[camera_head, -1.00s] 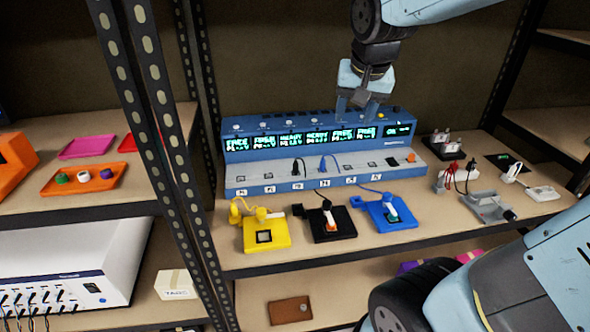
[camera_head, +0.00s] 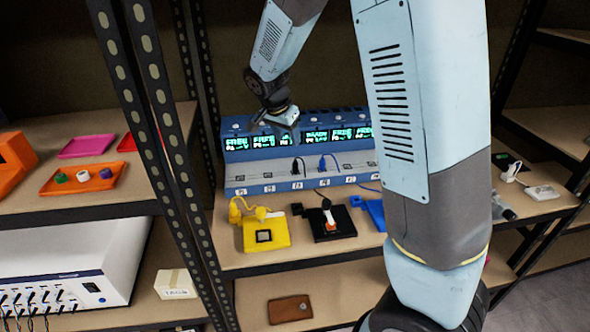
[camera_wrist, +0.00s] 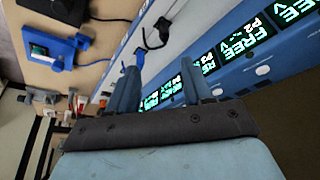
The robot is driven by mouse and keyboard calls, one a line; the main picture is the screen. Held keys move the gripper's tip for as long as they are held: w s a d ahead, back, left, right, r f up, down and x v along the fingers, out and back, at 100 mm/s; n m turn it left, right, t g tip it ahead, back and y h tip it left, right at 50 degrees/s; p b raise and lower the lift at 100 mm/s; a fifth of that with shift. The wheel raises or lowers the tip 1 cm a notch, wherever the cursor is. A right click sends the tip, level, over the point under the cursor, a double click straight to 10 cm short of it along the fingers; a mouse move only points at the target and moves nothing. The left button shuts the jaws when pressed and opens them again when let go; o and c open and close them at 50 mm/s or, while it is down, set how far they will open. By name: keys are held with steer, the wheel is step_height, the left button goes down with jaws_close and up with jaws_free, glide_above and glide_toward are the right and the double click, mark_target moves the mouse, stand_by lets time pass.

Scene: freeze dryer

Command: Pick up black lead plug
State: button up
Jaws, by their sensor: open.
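A black lead plug (camera_head: 298,166) stands in the front ledge of the blue device (camera_head: 236,184), left of a blue plug (camera_head: 322,163). In the wrist view the black plug (camera_wrist: 155,37) with its dark cable shows beyond my fingertips, and the blue plug (camera_wrist: 138,58) is partly behind a finger. My gripper (camera_head: 275,122) is in front of the left part of the device's screens, above and left of the black plug. It is open and empty; its two fingers (camera_wrist: 158,75) are apart in the wrist view.
Yellow (camera_head: 266,236), black (camera_head: 340,222) and blue (camera_head: 374,212) pads with small fittings lie in front of the device. A shelf post (camera_head: 180,150) stands close on the left. My arm hides much of the shelf's right side.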

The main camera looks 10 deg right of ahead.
mark_target(295, 163)
steer(key=x, duration=0.6)
steer(key=a+x, duration=0.1)
steer(key=x, duration=0.2)
steer(key=shift+w+d+f, duration=0.1)
steer(key=shift+w+f, duration=0.15)
steer(key=shift+f, duration=0.1)
steer(key=shift+d+x, duration=0.1)
steer(key=shift+x, duration=1.2)
steer(key=shift+d+x, duration=0.15)
steer(key=shift+x, duration=1.2)
steer(key=shift+w+r, duration=0.1)
steer(key=shift+r, duration=0.05)
steer(key=shift+c, duration=0.3)
jaws_close()
